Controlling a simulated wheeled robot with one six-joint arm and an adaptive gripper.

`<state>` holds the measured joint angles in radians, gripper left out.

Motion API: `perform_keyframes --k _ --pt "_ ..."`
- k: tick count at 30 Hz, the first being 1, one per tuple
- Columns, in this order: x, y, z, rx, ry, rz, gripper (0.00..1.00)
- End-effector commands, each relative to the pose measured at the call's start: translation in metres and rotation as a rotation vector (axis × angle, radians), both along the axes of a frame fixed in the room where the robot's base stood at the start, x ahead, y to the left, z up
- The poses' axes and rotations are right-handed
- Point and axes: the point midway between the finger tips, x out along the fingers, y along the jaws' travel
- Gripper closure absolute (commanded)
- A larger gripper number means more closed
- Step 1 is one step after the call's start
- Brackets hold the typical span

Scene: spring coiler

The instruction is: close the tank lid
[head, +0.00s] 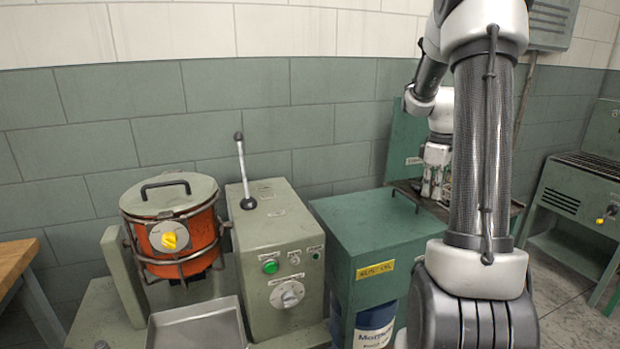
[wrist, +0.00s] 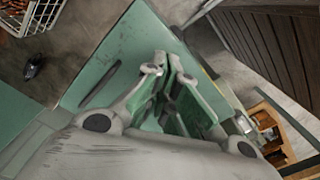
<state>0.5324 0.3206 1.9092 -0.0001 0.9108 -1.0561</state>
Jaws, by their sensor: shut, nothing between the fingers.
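The green tank (head: 370,225) stands right of centre in the head view, with a yellow label on its front. A green panel that looks like the tank lid (head: 401,140) stands raised near its back right, with a small pale label. My gripper (head: 434,192) is in front of this panel, low over the opening side, and my arm hides part of both. In the wrist view my gripper (wrist: 168,72) is shut and empty, close to a flat green surface (wrist: 125,50) with a dark slot. I cannot tell whether it touches that surface.
A grey-green control box (head: 275,240) with a lever, and an orange pot (head: 178,235) with its lid on, stand to the left. A metal tray (head: 197,325) is in front. A blue drum (head: 368,325) sits under the tank. A green machine (head: 580,190) stands at the right; floor shows between.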

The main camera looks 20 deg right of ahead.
Motion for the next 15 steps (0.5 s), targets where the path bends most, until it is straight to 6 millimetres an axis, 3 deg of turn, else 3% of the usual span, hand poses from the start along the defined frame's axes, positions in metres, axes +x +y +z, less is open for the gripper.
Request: perform_keyframes --k 15 --pt "0.000 -0.017 -0.051 0.001 0.002 -0.001 1.00"
